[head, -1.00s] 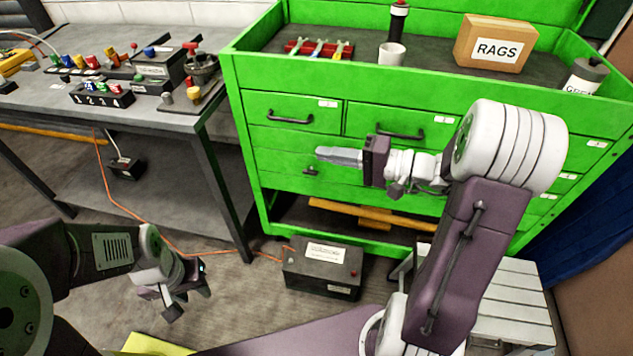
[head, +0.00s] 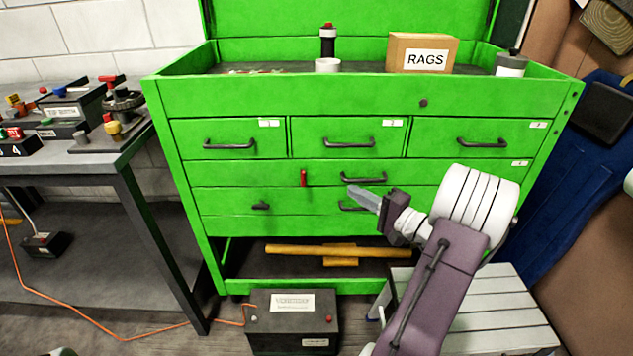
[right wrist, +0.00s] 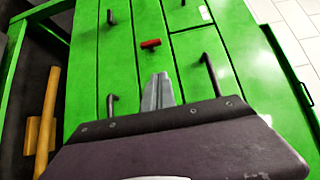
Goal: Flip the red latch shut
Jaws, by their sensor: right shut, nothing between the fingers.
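The red latch (head: 303,178) is a small upright bar on the wide drawer front of the green cabinet (head: 330,97), below the left and middle top drawers. In the right wrist view the latch (right wrist: 151,44) lies ahead of the fingertips, with green front showing between. My right gripper (head: 352,190) is shut and empty. In the head view its fingertips are to the right of the latch and slightly lower, apart from it. In the right wrist view the closed fingers (right wrist: 158,80) point toward the latch. My left gripper is out of view.
Black drawer handles (head: 362,176) stick out near my right fingertips. A grey bench (head: 70,166) with controls stands at the left. A black battery box (head: 293,335) and a slatted grey step (head: 490,320) stand on the floor in front.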

